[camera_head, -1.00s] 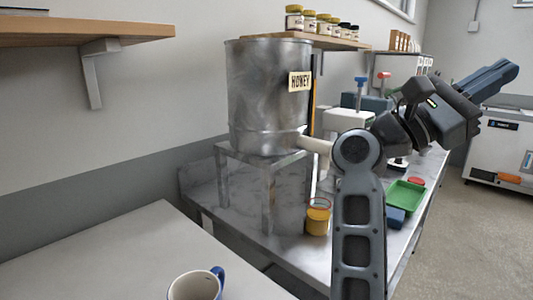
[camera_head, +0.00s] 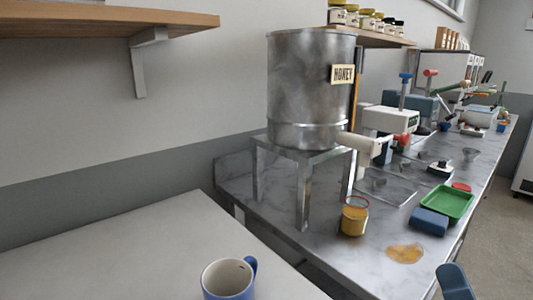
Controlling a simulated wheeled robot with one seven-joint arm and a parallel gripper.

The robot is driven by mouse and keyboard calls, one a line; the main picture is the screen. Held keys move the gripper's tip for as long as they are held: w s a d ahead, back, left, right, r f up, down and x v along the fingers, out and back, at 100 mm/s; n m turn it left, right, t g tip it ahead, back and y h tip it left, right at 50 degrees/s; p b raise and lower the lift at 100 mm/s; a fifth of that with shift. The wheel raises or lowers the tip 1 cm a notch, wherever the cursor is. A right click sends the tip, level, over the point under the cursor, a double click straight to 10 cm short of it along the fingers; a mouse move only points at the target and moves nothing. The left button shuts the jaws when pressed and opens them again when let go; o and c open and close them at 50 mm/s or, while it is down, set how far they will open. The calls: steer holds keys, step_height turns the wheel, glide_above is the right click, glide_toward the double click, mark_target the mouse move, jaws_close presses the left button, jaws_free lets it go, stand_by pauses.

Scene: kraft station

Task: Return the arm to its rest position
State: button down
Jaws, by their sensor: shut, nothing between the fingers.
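Only a small blue-grey piece of my arm (camera_head: 455,282) shows, at the bottom right edge of the head view. It is beside the front edge of the marble counter. I cannot tell which part of the arm it is. My gripper itself is not in view, and the rest of the arm is out of frame.
A steel honey tank (camera_head: 308,95) stands on a metal stand (camera_head: 305,190). A yellow jar (camera_head: 354,218), a honey-coloured puddle (camera_head: 405,253), a blue block (camera_head: 429,221) and a green tray (camera_head: 447,204) are on the counter (camera_head: 330,258). A blue-and-white mug (camera_head: 228,280) stands on the pale table (camera_head: 130,250).

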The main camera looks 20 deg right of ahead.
steer(key=s+a+f+n+g+y, duration=0.1)
steer(key=s+a+f+n+g, duration=0.2)
steer(key=s+f, duration=0.2)
steer(key=s+a+f+n+g+y, duration=0.1)
steer(key=s+a+f+n+g, duration=0.1)
steer(key=s, duration=0.5)
steer(key=s+a+f+n+g+y+b, duration=0.1)
steer(key=s+a+f+n+g+y, duration=0.1)
steer(key=f, duration=0.6)
steer(key=s+a+n+g, duration=0.1)
steer(key=s+n+g, duration=0.1)
steer(key=s+g, duration=0.1)
steer(key=shift+s+a+f+n, duration=0.3)
steer(key=shift+s+f+n, duration=0.1)
steer(key=shift+s, duration=0.45)
